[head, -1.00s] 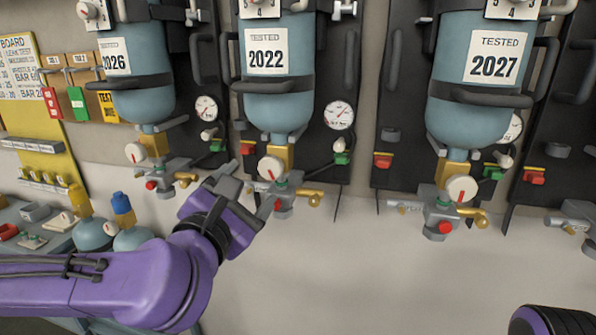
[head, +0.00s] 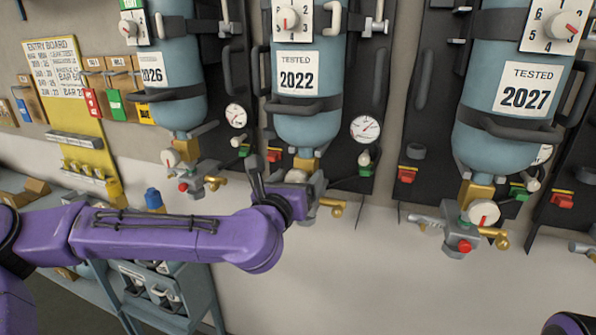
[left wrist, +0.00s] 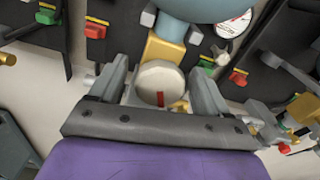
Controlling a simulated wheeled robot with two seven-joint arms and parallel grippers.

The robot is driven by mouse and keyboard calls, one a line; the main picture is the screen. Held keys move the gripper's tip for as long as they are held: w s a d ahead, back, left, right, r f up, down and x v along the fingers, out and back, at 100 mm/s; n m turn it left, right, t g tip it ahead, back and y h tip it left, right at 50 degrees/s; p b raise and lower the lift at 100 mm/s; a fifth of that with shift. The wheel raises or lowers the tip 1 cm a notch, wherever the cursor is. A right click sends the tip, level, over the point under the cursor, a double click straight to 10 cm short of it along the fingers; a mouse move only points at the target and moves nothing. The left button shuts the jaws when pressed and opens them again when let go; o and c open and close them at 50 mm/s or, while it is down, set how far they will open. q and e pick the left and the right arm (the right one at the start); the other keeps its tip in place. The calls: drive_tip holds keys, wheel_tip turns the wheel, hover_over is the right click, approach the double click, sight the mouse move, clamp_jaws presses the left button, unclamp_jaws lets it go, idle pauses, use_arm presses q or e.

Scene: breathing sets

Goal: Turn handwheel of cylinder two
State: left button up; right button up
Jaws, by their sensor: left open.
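The middle blue cylinder (head: 309,128), marked 2022, hangs on a dark backboard. Its pale round handwheel (head: 296,176) is below it, partly hidden by my left gripper (head: 286,181). In the left wrist view the handwheel (left wrist: 160,84) shows a red mark near its lower edge. My left gripper's fingers (left wrist: 161,88) stand open on both sides of the handwheel. Narrow gaps seem to show beside it, but contact is hard to tell. My right gripper is out of view.
Cylinders marked 2026 (head: 178,100) and 2027 (head: 512,110) hang either side, with their own handwheels and brass outlets. A gauge (head: 365,129) and green fitting (head: 365,168) are right of the middle valve. A blue-grey cart (head: 165,290) stands lower left. The wall below is clear.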

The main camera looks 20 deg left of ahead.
use_arm(q)
drive_tip(key=shift+c, duration=0.2)
drive_tip(key=c, duration=1)
drive_tip(key=shift+f+m+b, duration=0.15)
drive_tip(key=shift+m+b, duration=0.75)
drive_tip(key=shift+b, duration=0.1)
drive_tip(key=shift+m+b, duration=0.5)
drive_tip(key=shift+m, duration=0.7)
drive_tip(key=shift+r+m, duration=0.25)
drive_tip(key=shift+m, duration=0.15)
drive_tip(key=o, duration=1)
drive_tip(key=shift+o, duration=0.2)
